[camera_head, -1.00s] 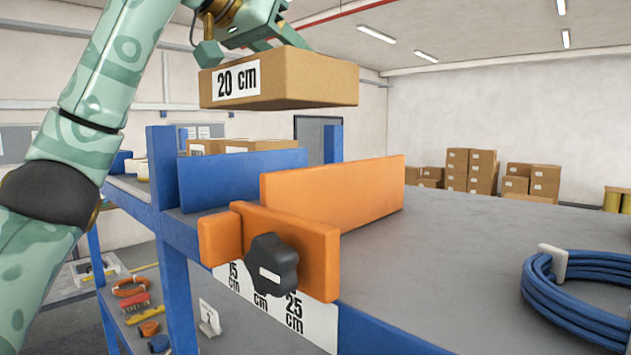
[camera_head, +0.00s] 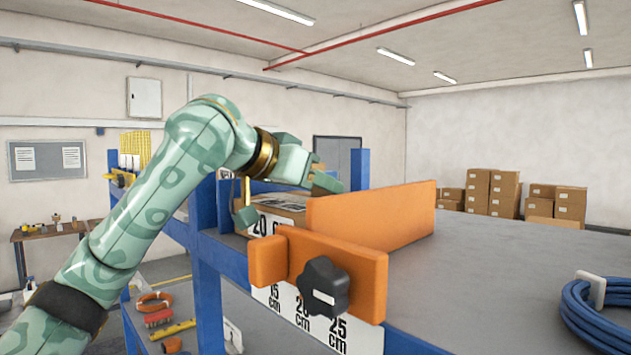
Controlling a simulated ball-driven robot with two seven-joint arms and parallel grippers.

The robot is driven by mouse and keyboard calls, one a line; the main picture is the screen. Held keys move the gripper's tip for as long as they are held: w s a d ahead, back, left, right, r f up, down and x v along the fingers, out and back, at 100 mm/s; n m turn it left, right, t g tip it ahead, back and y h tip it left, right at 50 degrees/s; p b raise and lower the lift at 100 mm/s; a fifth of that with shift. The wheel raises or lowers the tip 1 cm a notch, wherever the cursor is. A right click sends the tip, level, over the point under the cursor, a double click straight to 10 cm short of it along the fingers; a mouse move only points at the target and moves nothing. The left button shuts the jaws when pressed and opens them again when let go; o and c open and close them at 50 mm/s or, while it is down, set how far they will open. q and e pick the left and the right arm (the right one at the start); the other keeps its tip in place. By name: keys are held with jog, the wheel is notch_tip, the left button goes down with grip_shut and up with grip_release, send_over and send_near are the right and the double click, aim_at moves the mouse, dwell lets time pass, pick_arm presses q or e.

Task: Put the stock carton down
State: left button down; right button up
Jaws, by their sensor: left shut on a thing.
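The stock carton (camera_head: 257,223), brown with a white "20 cm" label, sits low at the shelf (camera_head: 480,265), behind the orange board (camera_head: 375,217). The board and the orange clamp hide much of it, and I cannot see whether its bottom touches the shelf. My left gripper (camera_head: 286,200) comes over it from above and is shut on it, one finger at its near left side and the other by the board's top edge. My right gripper is not in view.
An orange clamp block (camera_head: 275,258) with a black knob (camera_head: 321,287) is on the shelf's front edge, above a size scale (camera_head: 312,317). Blue posts (camera_head: 359,170) rise at the shelf. A blue cable coil (camera_head: 590,318) lies at right. The shelf's middle is clear.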

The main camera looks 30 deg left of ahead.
pick_arm(q)
jog(key=shift+w, duration=0.1)
jog(key=shift+d, duration=0.2)
jog(key=c, duration=0.7)
grip_release()
jog(key=shift+d+f, duration=0.1)
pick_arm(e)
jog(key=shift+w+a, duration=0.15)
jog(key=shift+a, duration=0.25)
pick_arm(q)
jog(key=shift+a, duration=0.2)
jog(key=shift+s+r, duration=0.2)
jog(key=b+v, duration=0.2)
jog(key=v, duration=0.9)
jog(key=shift+s+r, duration=0.1)
jog(key=shift+s, duration=0.25)
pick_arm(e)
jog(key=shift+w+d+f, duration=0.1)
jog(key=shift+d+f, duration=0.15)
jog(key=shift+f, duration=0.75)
